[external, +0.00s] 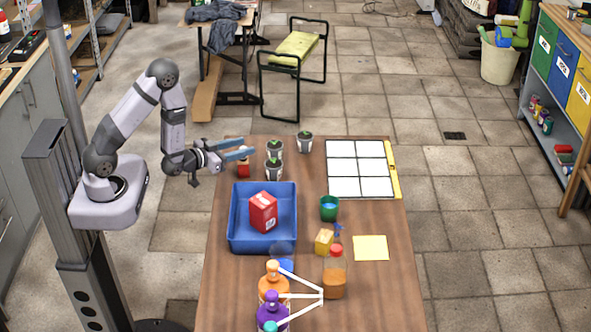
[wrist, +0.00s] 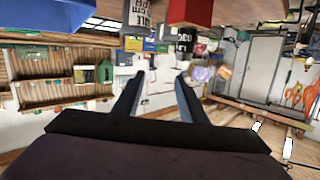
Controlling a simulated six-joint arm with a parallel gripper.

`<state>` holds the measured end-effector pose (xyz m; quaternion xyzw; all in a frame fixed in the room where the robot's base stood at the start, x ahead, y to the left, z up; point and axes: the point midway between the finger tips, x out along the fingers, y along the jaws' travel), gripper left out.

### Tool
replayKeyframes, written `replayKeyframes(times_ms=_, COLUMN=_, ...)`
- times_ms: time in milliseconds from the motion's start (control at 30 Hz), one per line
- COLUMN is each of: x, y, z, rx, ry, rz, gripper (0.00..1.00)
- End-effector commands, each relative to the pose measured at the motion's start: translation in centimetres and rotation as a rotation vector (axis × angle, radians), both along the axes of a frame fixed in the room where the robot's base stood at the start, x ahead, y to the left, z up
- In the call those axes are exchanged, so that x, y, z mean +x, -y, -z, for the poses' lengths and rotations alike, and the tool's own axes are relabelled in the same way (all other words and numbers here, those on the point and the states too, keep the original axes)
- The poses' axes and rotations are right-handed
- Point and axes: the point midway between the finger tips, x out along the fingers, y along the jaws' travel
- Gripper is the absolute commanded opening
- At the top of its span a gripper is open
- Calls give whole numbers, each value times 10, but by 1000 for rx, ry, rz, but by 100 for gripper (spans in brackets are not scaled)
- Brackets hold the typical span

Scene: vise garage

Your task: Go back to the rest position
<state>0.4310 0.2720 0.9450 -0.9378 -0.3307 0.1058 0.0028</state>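My gripper (external: 243,149) is above the far left corner of the wooden table (external: 352,222), with its fingers pointing right. In the wrist view my gripper (wrist: 162,82) has its two fingers apart, with nothing between them. A small red-and-white object (external: 243,170) stands just below the fingers in the external view. Several small potted plants (external: 274,169) stand to the right of the gripper. A blue bin (external: 236,222) nearer the camera holds a red carton (external: 263,212).
A white grid board (external: 357,169) lies at the far right of the table. The floor beyond the table is mostly open.

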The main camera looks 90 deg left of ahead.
Motion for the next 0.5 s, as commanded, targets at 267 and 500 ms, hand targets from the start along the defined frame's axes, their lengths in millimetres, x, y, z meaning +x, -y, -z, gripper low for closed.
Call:
replayKeyframes(times_ms=267, x=29, y=70, z=-2, rx=-185, ry=-282, rz=187, gripper=38)
replayKeyframes(times_ms=500, x=16, y=140, z=16, rx=-316, ry=-546, rz=328, gripper=38)
